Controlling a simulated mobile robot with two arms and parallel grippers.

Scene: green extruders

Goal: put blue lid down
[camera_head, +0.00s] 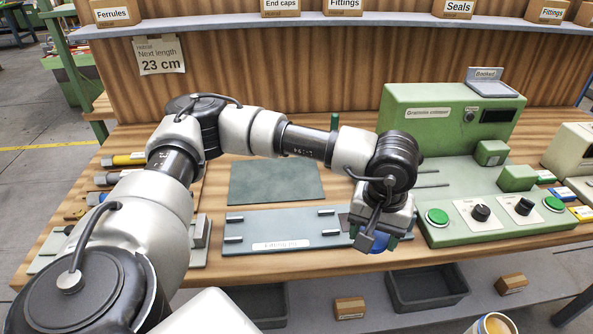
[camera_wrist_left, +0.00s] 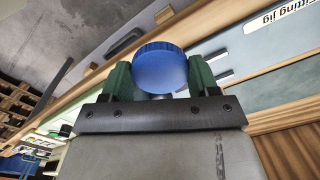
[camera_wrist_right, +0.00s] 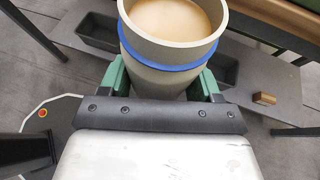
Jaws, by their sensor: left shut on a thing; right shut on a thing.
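The blue lid (camera_wrist_left: 160,68) is a round disc with a ridged rim. My left gripper (camera_wrist_left: 158,84) is shut on it, with green fingers on either side. In the head view the lid (camera_head: 372,242) shows below my left gripper (camera_head: 378,236), near the bench's front edge and the right end of the fitting jig. My right gripper (camera_wrist_right: 164,80) is shut on a pale cup (camera_wrist_right: 165,75) with a blue band and a light brown content. The cup (camera_head: 492,325) also shows at the bottom right of the head view, in front of the bench.
The grey-blue fitting jig (camera_head: 280,232) and a dark green mat (camera_head: 275,182) lie on the wooden bench. A green crimper machine (camera_head: 450,125) with buttons and knobs stands at right. Black bins (camera_head: 428,288) sit on the lower shelf.

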